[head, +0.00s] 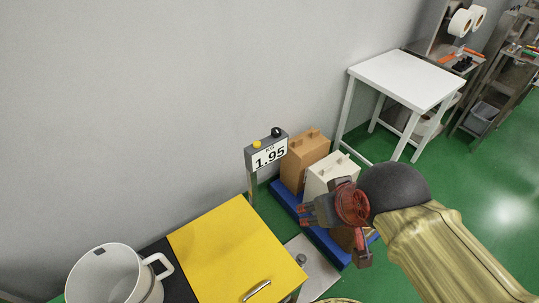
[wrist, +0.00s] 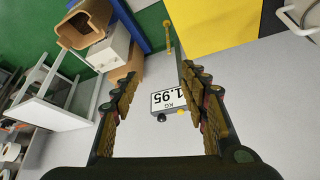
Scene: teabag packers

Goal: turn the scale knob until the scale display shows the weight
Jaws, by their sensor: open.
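The scale display (head: 268,154) is a grey box on a post beside the wall, and its white face reads KG 1.95. A black round knob (head: 277,132) and a yellow button (head: 256,144) sit on its top edge. In the wrist view the display (wrist: 172,101) appears upside down between my fingers, with the black knob (wrist: 157,115) below it. My gripper (head: 335,232) is open and empty, to the right of and lower than the display in the head view. In the wrist view my gripper (wrist: 161,72) has its fingers apart, touching nothing that I can see.
Cardboard and white boxes (head: 332,174) stand on a blue base (head: 331,244) behind my gripper. A yellow-topped cabinet (head: 225,245) and a large white mug (head: 108,278) are at the lower left. A white table (head: 405,78) stands farther back.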

